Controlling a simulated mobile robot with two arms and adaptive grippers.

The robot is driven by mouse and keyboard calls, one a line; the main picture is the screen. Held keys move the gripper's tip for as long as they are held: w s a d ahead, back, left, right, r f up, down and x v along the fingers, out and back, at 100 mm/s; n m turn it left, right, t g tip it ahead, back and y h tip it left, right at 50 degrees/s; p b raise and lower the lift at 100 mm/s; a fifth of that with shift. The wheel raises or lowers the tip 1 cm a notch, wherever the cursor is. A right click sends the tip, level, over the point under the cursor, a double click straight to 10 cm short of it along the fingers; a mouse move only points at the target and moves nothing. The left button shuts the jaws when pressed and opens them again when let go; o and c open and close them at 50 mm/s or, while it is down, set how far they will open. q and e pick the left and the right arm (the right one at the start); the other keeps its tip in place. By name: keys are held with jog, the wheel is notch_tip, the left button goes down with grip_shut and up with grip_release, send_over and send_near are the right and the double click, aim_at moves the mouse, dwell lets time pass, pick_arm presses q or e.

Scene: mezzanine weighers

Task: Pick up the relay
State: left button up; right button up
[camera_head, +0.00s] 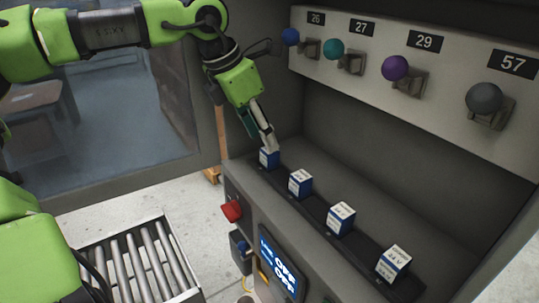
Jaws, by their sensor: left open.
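Several blue-and-white relays stand in a row on a dark rail (320,211) inside the cabinet. The nearest relay (394,262) shows "24 V" on its white face. Two more relays, one in the middle (341,218) and one farther back (300,183), stand upright and apart. My left gripper (270,149) points down at the farthest relay (268,159), at the left end of the rail. The gripper is open, with its fingertips at the relay's top. The fingers hide part of that top, and I cannot tell if they touch it. My right gripper is not in view.
Above the rail, a panel carries blue, teal, purple and grey knobs (484,98) under labels 26, 27, 29 and 57. The cabinet front has a red button (231,210) and a lit display (280,266). A roller conveyor (143,262) stands at lower left.

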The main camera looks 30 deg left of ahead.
aim_at(270, 159)
pick_arm(q)
jog(key=shift+w+d+f+p, duration=0.25)
jog(key=shift+d+f+p, duration=0.05)
jog(key=shift+f+p, duration=0.3)
jog(key=p+x, duration=0.1)
jog(key=x, duration=0.2)
jog(key=shift+a+f, duration=0.1)
jog(key=shift+f, duration=0.05)
jog(key=shift+w+f+p, duration=0.3)
jog(key=shift+f+p, duration=0.05)
jog(key=shift+f, duration=0.1)
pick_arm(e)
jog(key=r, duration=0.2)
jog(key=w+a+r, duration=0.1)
pick_arm(q)
jog(key=shift+c, duration=1.2)
jog(key=c, duration=0.7)
jog(key=shift+c, duration=1.4)
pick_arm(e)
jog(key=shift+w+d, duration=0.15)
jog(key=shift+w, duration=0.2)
